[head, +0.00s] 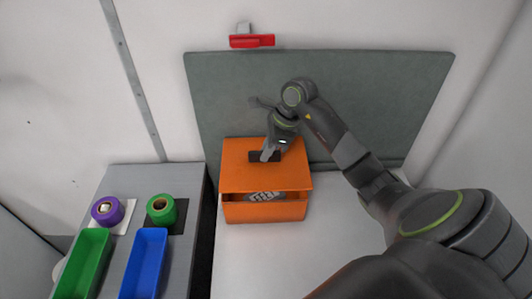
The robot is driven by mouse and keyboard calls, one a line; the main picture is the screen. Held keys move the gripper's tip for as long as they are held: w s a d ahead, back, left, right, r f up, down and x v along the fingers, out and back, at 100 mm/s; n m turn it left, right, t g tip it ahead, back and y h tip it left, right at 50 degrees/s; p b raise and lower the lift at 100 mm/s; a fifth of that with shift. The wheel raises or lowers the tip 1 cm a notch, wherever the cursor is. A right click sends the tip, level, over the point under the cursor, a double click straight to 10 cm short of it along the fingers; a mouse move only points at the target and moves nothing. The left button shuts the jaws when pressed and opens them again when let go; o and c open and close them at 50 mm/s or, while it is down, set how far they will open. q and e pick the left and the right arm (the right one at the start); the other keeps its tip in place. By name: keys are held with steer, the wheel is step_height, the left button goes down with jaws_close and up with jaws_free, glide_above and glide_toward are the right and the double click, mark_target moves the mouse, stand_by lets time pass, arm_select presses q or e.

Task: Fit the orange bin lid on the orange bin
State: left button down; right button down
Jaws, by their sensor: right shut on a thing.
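The orange bin (264,212) stands on the white surface in front of the grey-green panel. The orange bin lid (240,177) is over the bin, covering most of its opening from this view. A dark gap shows between the lid's front edge and the bin's front wall. A grey and white item (265,196) shows inside through that gap. My right gripper (267,156) is shut on the lid at its dark handle, from above. Whether the lid touches the bin at the back is hidden. My left gripper is not in view.
A grey bench (179,238) on the left holds a purple roll (100,216), a green roll (168,206), a green tray (82,262) and a blue tray (143,265). A red item (252,41) is above the panel (370,90). The white surface (260,265) before the bin is clear.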

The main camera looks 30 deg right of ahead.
step_height(320, 180, down, 2)
steer(key=shift+f+p, duration=0.1)
steer(key=shift+p, duration=0.65)
steer(key=shift+w+f, duration=0.25)
steer(key=shift+f, duration=0.15)
steer(key=shift+f, duration=0.1)
steer(key=shift+f+b, duration=0.6)
steer(key=shift+b, duration=0.25)
steer(key=c, duration=1.4)
jaws_free()
steer(key=shift+r, duration=0.1)
